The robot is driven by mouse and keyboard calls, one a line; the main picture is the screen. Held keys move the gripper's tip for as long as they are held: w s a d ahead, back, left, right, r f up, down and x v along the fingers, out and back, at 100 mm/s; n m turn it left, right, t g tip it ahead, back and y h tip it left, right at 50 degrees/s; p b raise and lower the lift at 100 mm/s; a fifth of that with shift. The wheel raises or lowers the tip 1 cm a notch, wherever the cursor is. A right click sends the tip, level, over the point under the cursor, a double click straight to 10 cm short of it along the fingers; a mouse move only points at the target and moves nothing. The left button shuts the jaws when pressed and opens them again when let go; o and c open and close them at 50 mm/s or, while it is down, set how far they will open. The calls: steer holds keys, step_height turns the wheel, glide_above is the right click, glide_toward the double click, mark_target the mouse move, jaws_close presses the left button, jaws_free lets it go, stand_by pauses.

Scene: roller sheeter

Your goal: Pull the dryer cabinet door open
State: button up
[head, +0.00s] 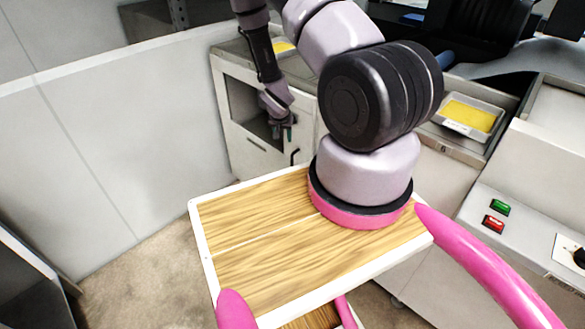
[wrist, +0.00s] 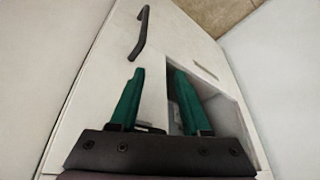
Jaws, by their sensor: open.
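The dryer cabinet (head: 234,140) is a pale unit at the upper middle of the head view, with a dark recessed opening in its front. A dark bar handle (head: 295,157) sits at the lower right of that front. In the wrist view the handle (wrist: 140,33) stands on the white door panel (wrist: 95,75), beyond my fingertips and slightly left. My gripper (head: 283,132) is open and empty in front of the cabinet, up and left of the handle in the head view. Its green fingers (wrist: 158,82) are apart from the handle. I cannot tell whether the door is ajar.
A pale wall panel (head: 120,140) stands close on the left. A tray of yellow material (head: 468,117) sits on the counter to the right. A panel with a green button (head: 499,207) and a red button (head: 493,224) is at the far right.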

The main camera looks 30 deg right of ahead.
glide_toward(292, 165)
steer(key=x, duration=1.1)
steer(key=shift+w+f, duration=0.15)
steer(key=shift+f, duration=0.1)
jaws_close()
stand_by(0.9)
